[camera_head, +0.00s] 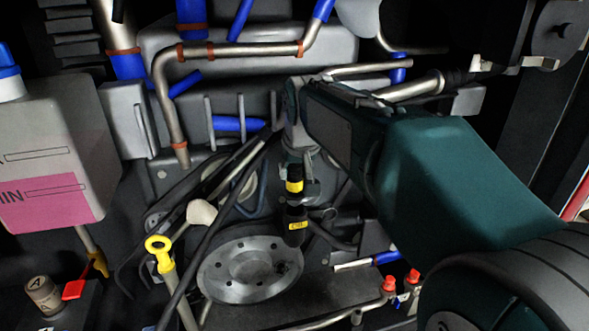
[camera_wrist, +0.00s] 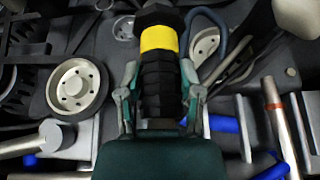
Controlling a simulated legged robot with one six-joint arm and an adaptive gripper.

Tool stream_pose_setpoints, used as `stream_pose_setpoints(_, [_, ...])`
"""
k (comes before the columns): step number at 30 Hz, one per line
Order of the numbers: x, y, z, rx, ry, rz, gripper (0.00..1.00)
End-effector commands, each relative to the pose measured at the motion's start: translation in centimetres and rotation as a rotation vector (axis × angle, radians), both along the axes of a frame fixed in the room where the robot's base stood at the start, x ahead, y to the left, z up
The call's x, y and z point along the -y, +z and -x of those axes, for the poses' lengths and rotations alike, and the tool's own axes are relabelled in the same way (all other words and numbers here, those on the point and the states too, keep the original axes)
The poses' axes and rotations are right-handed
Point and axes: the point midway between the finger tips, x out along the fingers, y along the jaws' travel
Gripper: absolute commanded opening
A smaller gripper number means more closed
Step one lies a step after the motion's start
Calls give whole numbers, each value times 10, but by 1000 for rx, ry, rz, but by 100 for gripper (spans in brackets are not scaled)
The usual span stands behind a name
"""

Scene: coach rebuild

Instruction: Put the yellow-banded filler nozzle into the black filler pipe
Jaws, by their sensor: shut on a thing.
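The filler nozzle (camera_head: 294,186) is black with a yellow band and hangs about upright below my gripper (camera_head: 298,158) in the head view. In the wrist view my gripper (camera_wrist: 160,95) is shut on the ribbed black body of the nozzle (camera_wrist: 159,38), one finger on each side, with the yellow band beyond the fingertips. The black filler pipe (camera_head: 295,224), with a small yellow label, is directly below the nozzle in the head view. The nozzle's lower end meets or overlaps the pipe's mouth there; I cannot tell whether it is inside.
A round metal flange (camera_head: 250,270) lies below and left of the pipe. A yellow ring-handled dipstick (camera_head: 159,250) and a white tank with a pink label (camera_head: 45,200) stand left. Metal pipes with blue hoses (camera_head: 230,50) run behind. Black hoses cross close by on the left.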

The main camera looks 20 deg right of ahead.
Motion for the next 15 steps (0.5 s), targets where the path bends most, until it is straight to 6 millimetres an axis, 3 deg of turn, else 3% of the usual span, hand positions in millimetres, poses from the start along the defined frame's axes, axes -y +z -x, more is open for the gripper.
stream_pose_setpoints(15, [1, -8, -1, 2, 0, 0, 0])
